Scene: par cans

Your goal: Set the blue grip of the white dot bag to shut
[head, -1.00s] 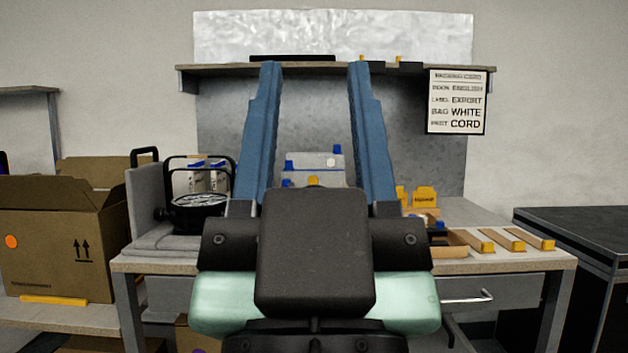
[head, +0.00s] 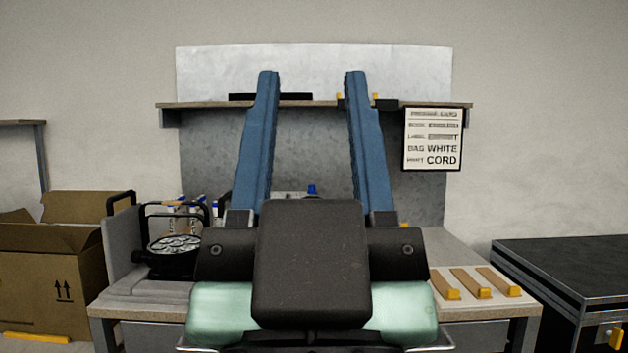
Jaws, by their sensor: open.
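My gripper (head: 312,75) fills the middle of the head view, its two blue fingers pointing up and standing wide apart, with nothing visible held between them. Low between the fingers, on the bench behind, the top of a pale bag (head: 290,194) shows, with a blue grip (head: 312,189) at its upper edge. The dark body of my gripper hides the rest of this bag. No white dot can be made out on it now, and I cannot tell whether the grip is open or shut.
A black par can (head: 173,255) stands left on the workbench (head: 130,311), with blue-marked pale items behind it. Yellow-ended wooden strips (head: 470,283) lie right. A shelf (head: 215,106) and card (head: 432,140) are above. Cardboard boxes (head: 45,280) stand left, a dark cabinet (head: 560,270) right.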

